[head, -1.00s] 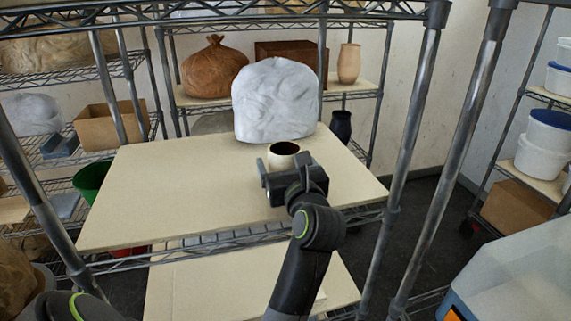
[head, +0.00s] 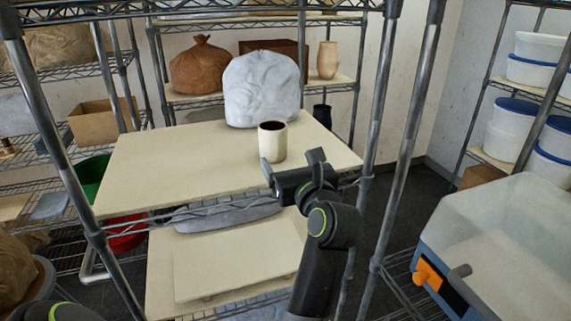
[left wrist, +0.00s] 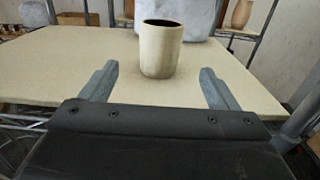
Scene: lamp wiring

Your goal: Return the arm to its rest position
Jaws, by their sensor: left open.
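My left gripper (head: 292,164) is open and empty at the front edge of the shelf board (head: 150,165), towards its right side. A cream cup (head: 272,142) with a dark inside stands upright on the board, beyond the gripper and apart from it. In the left wrist view the two open fingers (left wrist: 160,72) point towards the cup (left wrist: 160,50), with a gap between. My right gripper is not in view.
A white wrapped lump (head: 262,88) stands behind the cup. Metal rack posts (head: 380,130) rise close to the right of my arm. A lower shelf board (head: 225,260) lies beneath.

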